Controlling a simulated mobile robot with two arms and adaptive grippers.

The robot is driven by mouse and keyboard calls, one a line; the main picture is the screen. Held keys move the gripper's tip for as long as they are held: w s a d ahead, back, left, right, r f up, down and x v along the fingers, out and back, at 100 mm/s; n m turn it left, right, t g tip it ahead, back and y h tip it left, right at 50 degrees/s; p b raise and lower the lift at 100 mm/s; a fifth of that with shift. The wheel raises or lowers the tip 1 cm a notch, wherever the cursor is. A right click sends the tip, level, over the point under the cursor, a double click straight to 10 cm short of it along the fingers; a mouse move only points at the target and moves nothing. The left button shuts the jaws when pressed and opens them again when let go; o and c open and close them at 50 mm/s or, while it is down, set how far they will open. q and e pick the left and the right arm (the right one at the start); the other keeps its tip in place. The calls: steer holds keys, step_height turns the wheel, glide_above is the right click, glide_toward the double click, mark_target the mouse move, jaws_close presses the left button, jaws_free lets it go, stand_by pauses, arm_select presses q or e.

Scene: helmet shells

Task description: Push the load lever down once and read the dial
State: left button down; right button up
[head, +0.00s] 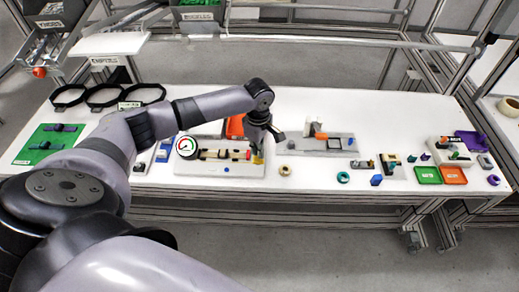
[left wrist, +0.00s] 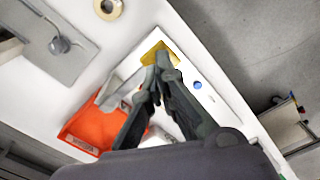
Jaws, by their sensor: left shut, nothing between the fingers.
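The test rig stands on a pale base plate (head: 205,171) left of the table's middle. Its round dial (head: 186,146) has a white face with a green and red rim; the reading is too small to make out. A yellow part (head: 257,159), seemingly the load lever's end, sits at the rig's right side and also shows in the left wrist view (left wrist: 154,50). My left gripper (head: 269,139) is over this end, fingers shut and empty. In the left wrist view its fingertips (left wrist: 160,72) overlap the yellow part; I cannot tell whether they touch. My right gripper is out of view.
An orange tray (head: 235,127) lies behind the rig, close to my left arm. A tape roll (head: 284,170) and a grey fixture plate (head: 318,147) are to the right. Black rings (head: 105,95) stand at the back left. Clear table lies at the back right.

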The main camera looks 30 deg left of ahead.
mark_target(258, 160)
arm_select(q)
steer(key=shift+f, duration=0.2)
steer(key=shift+s+f+b, duration=0.1)
steer(key=shift+f+b, duration=0.75)
steer(key=shift+f, duration=2.1)
steer(key=shift+r+p, duration=2.7)
steer(key=shift+p, duration=0.55)
steer(key=shift+r+p, duration=0.9)
steer(key=shift+r, duration=1.5)
